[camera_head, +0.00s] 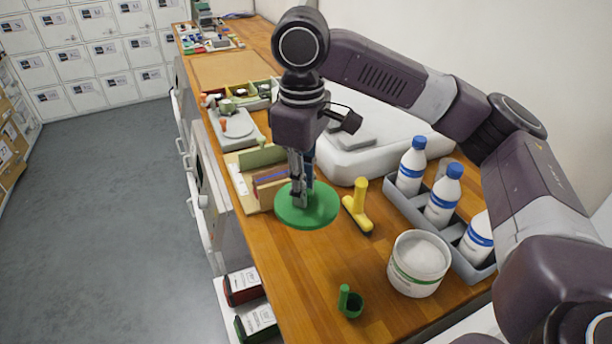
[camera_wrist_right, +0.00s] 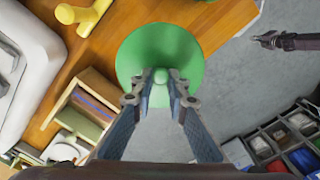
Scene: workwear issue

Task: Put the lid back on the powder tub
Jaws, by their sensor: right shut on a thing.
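The powder tub (camera_head: 416,280) stands upright and open on the wooden counter, with white powder showing inside it. The round green lid (camera_head: 306,212) is away from the tub, to its left and farther back. My right gripper (camera_head: 300,200) is shut on the lid's small knob and points down. In the right wrist view the lid (camera_wrist_right: 150,45) is flat below the fingers (camera_wrist_right: 161,78) and overlaps the counter edge. It appears held above the counter. A dark arm end at the upper right of the wrist view looks like my left gripper (camera_wrist_right: 268,40); its fingers are too small to read.
A yellow brush (camera_head: 358,205) lies between lid and tub. A grey caddy (camera_head: 407,207) with blue-capped bottles stands behind the tub. A green scoop (camera_head: 351,304) is in front of the tub, on the left. Floor lies left of the counter.

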